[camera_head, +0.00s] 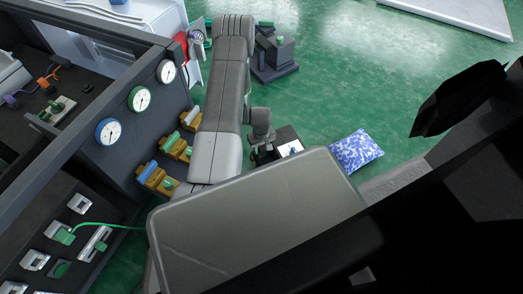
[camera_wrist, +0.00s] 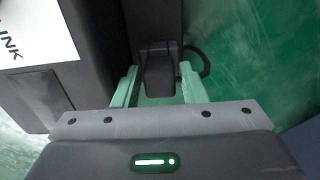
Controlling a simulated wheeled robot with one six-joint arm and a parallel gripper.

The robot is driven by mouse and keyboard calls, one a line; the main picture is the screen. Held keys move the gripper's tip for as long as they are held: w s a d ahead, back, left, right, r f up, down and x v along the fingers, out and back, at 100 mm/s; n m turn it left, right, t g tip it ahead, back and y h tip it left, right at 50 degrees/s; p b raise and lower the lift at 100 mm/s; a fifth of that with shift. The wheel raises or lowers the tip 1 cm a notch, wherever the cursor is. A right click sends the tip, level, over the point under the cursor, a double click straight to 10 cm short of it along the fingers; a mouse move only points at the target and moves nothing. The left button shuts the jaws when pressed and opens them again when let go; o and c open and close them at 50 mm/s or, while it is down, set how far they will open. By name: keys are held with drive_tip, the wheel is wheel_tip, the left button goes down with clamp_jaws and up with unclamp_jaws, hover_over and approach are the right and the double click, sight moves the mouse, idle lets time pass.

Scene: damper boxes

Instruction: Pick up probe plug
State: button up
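In the wrist view, my gripper (camera_wrist: 159,72) has its two pale green fingers spread apart. A dark block-shaped plug (camera_wrist: 160,78) with a black cable loop shows between them, likely the probe plug. Narrow gaps show between the plug and the fingers, and I cannot see a firm hold. The plug lies against a dark vertical body (camera_wrist: 153,20). In the head view, my gripper (camera_head: 262,152) is beside a black box with a white top (camera_head: 288,146), beyond my grey arm. The plug cannot be made out there.
A dark box with a white "LINK" label (camera_wrist: 38,32) stands close on the left in the wrist view. A blue-white cushion (camera_head: 356,151) lies on the green floor. Gauges (camera_head: 140,99) and a socket panel with a green plug (camera_head: 64,236) are at left.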

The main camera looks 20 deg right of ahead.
clamp_jaws()
